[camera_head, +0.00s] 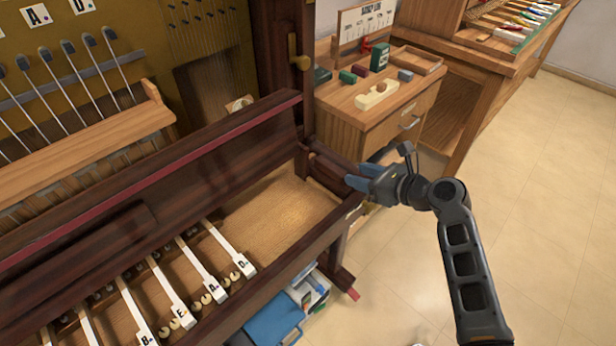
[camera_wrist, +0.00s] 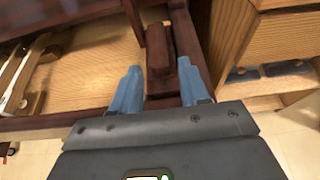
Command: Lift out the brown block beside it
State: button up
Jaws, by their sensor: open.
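The brown block (camera_head: 327,172) is dark reddish wood, set at the right end of the piano's key bed. It also shows in the wrist view (camera_wrist: 160,48), roughly between and ahead of my blue fingers. My gripper (camera_head: 356,176) is open just above and to the right of the block. In the wrist view my gripper (camera_wrist: 157,70) has one finger on either side of the block's line. I cannot tell whether a finger touches the block.
The piano case's front rail (camera_head: 290,262) runs below the block. White lettered keys (camera_head: 203,268) lie to the left, with bare key bed (camera_head: 283,212) between. A wooden cabinet (camera_head: 345,122) carrying small blocks stands behind. Open floor (camera_head: 540,210) lies to the right.

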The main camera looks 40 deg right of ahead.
aim_at(337, 169)
jog(key=x, duration=0.7)
jog(key=shift+w+a, duration=0.25)
jog(key=shift+w, duration=0.1)
grip_shut()
